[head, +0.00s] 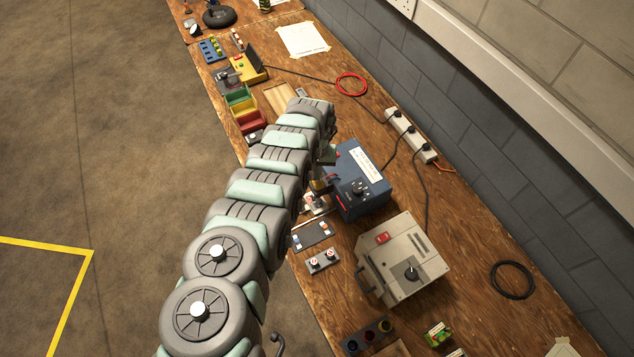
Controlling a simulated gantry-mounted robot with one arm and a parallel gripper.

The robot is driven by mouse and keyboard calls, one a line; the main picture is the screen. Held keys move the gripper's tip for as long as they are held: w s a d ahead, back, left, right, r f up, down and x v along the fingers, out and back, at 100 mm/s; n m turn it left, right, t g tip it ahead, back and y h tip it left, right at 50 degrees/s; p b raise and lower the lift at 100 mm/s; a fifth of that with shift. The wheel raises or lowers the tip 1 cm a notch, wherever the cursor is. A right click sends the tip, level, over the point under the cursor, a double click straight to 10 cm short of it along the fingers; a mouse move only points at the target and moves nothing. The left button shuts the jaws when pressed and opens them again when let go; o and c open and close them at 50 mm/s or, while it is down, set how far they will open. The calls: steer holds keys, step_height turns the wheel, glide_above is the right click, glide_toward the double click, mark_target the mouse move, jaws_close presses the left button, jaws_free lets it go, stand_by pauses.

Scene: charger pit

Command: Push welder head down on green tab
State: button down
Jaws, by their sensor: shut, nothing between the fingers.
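The welder appears to be the blue box (362,186) with a white label and a dark knob, standing on the bench right of my arm. A dark and copper-coloured part (321,186), which looks like the welder head, sticks out from its left side. My gripper (328,156) is shut and empty, pointing down beside the upper left corner of the blue box, mostly covered by my arm. I cannot tell whether it touches the welder. I cannot make out the green tab under the head.
A grey-beige box (404,262) with a red switch stands below the welder. A power strip (411,134) with cables lies to the right. Green, yellow and red bins (243,104) stand left of my arm. Bare bench shows around the black cable coil (511,280).

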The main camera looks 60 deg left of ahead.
steer(key=shift+f+b, duration=0.9)
steer(key=shift+f, duration=0.65)
step_height(320, 180, up, 6)
steer(key=p, duration=0.6)
steer(key=shift+r, duration=0.2)
steer(key=shift+f, duration=0.1)
stand_by(0.4)
